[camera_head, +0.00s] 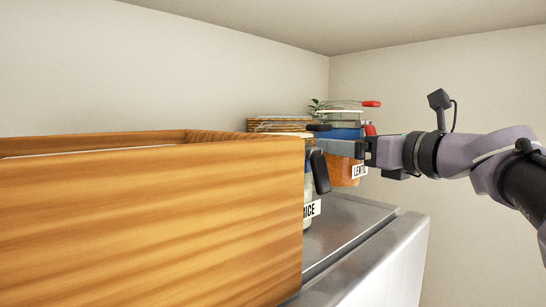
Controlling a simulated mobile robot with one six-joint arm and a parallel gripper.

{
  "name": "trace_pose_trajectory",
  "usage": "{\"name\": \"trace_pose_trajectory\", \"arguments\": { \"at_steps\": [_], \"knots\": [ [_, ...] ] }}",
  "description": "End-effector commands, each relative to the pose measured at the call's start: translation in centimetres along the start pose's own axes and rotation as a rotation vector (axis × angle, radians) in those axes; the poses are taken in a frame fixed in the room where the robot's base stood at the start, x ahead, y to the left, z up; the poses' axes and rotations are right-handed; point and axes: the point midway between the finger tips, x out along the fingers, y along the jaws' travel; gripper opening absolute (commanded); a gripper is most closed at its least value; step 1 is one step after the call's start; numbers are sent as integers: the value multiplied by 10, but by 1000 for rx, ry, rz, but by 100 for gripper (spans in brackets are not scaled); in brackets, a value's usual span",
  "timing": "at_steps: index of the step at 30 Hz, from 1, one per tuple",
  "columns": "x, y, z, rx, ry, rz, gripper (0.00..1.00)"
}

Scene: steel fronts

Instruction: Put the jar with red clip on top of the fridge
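A jar labelled RICE (308,213) stands at the edge of the wooden box, partly hidden by it and by my gripper. A jar with orange contents and a LENTIL-like label (344,176) is behind my gripper. A red clip (371,104) sticks out at the upper right of the jar cluster, and a second red piece (370,129) shows below it; I cannot tell which jars they belong to. My gripper (320,150) reaches in from the right, its dark fingertips apart beside the RICE jar's top. Whether it grips that jar is hidden.
A large wooden box (150,225) fills the left foreground and hides much of the surface. The steel-coloured top (345,230), apparently the fridge top, has bare room at its front right. A stacked wooden item (280,123) and a small plant (315,104) are behind. Walls close the back and right.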

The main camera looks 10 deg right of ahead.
Motion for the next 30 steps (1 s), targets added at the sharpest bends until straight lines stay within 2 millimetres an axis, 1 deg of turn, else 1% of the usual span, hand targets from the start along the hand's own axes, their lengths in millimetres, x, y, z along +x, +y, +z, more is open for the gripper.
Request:
{"name": "trace_pose_trajectory", "arguments": {
  "at_steps": [6,18,19,21,27,30],
  "knots": [
    [1,1,-31,2,-1,0,13],
    [1,0,-38,0,-2,0,13],
    [1,0,-40,0,1,0,87],
    [1,0,-39,0,1,0,100],
    [1,0,-38,0,1,0,100],
    [-1,0,-34,0,1,-2,100]
  ]
}}
